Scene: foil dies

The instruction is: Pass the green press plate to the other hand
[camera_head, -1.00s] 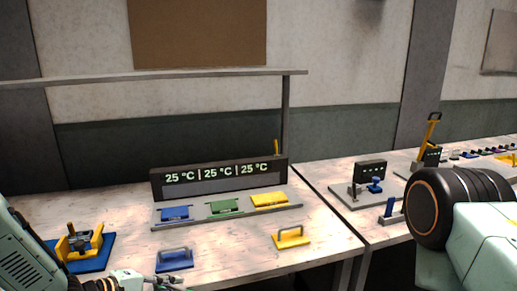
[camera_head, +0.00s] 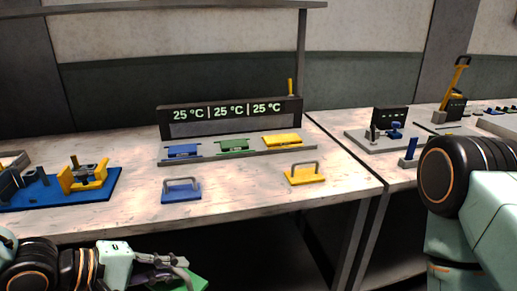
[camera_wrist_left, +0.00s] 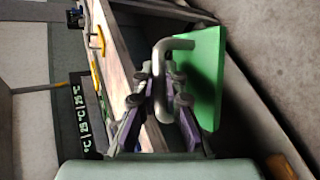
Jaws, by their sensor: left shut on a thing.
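The green press plate (camera_head: 196,283) shows at the bottom edge of the head view, partly cut off, in front of the bench. My left gripper (camera_head: 178,266) is shut on its handle. In the left wrist view, the fingers (camera_wrist_left: 163,88) close around the grey bent handle, and the flat green plate (camera_wrist_left: 207,75) hangs clear of the bench, turned on its side. My right arm comes in at the right of the head view, but its gripper is out of view.
A blue press plate (camera_head: 181,192) and a yellow press plate (camera_head: 304,175) stand on the bench front. Behind them is a station with blue, green and yellow slots under a temperature display (camera_head: 230,117). A blue-based fixture (camera_head: 105,192) stands at left. A gap separates the benches.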

